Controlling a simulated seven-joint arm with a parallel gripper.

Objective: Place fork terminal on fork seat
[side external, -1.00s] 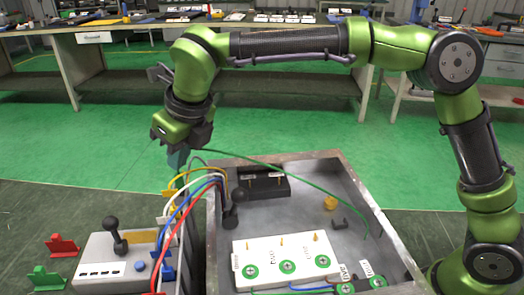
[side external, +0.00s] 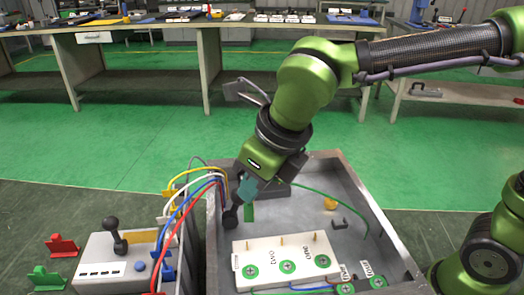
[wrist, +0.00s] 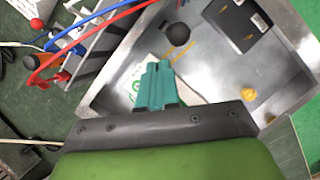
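My gripper (side external: 247,190) is over the metal box, above and behind the white terminal block (side external: 270,250). Its teal fingers look shut on a green fork terminal (side external: 249,211), whose green piece shows just below the tips. A green wire (side external: 330,198) runs from behind the gripper to the right of the box. The block carries green round screw seats (side external: 288,267) and upright brass pins; I cannot tell which is the fork seat. In the wrist view the fingers (wrist: 157,85) are close together, partly hide the white block (wrist: 134,93), and hide the terminal.
The metal box's walls (side external: 385,230) surround the work. A black ball-topped lever (side external: 230,216) stands left of my gripper. A black block, a yellow piece (side external: 330,204) and a dark clip lie inside. Coloured wires arch at left near a control box (side external: 110,262).

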